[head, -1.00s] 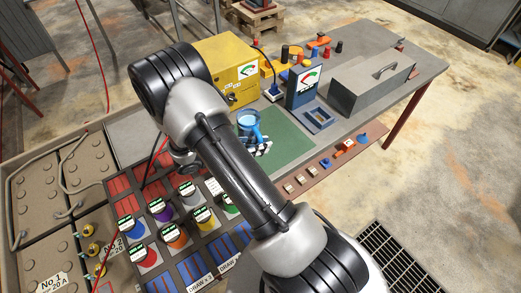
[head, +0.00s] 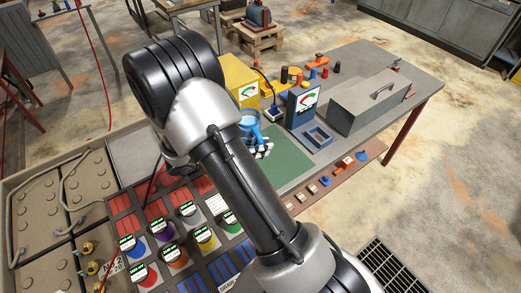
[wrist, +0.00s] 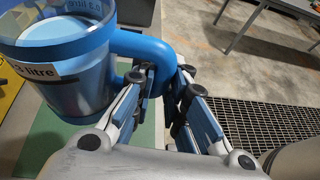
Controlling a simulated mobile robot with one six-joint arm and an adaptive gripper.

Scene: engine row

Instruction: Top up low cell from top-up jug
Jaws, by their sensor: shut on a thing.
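The top-up jug is clear with a blue rim and handle and a "3 litre" label; it holds pale liquid. It shows in the head view (head: 250,120) in front of the yellow box, and large at the upper left of the wrist view (wrist: 75,75). My gripper (wrist: 170,88) is shut on the jug's blue handle. Brown cell tops (head: 38,205) lie at the left of the head view. I cannot tell which cell is low.
A green mat (head: 288,160) lies on the bench beyond my arm. A meter stand (head: 303,103), a grey toolbox (head: 368,103) and a yellow box (head: 240,80) stand around it. Coloured caps with labels (head: 205,238) sit near the front. A floor grate (head: 385,268) is at lower right.

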